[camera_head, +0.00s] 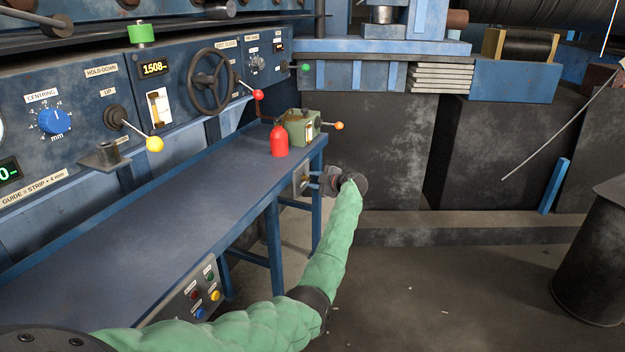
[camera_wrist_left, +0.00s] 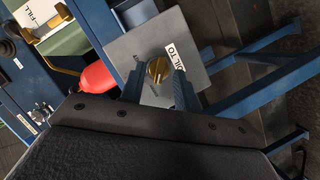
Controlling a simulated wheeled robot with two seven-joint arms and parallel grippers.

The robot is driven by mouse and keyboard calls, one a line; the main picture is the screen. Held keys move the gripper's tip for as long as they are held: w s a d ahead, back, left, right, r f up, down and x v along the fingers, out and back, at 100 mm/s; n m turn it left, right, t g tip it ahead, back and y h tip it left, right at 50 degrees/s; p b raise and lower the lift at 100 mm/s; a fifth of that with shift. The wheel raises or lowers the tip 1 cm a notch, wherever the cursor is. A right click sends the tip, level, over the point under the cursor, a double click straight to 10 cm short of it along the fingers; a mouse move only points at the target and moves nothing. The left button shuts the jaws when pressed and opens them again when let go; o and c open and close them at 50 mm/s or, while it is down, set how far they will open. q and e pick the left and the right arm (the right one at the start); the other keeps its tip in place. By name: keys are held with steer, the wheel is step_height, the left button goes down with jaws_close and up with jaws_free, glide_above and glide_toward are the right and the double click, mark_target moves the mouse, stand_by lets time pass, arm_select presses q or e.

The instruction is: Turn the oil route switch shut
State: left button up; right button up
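The oil route switch is a round brass knob (camera_wrist_left: 157,70) on a grey plate (camera_wrist_left: 138,47) with a white label, partly hidden, that reads "OIL TO". The plate also shows in the head view on the bench's end (camera_head: 300,179), where the knob cannot be made out. My left gripper (camera_wrist_left: 159,76) faces the plate with its two fingers apart, one on each side of the knob. Small gaps show between the fingers and the knob; whether the fingertips reach its depth is hard to tell. In the head view, the left gripper (camera_head: 324,181) is beside the bench end. My right gripper is not in view.
A red oil can (camera_head: 279,140) and a green box (camera_head: 301,127) with an orange-knobbed lever stand on the bench top (camera_head: 150,215) above the plate. Blue bench legs (camera_head: 273,240) are close by. The floor (camera_head: 440,290) to the right is open.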

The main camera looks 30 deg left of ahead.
arm_select(q)
steer(key=shift+a+f, duration=0.15)
steer(key=shift+a, duration=0.25)
steer(key=shift+c, duration=0.2)
jaws_close()
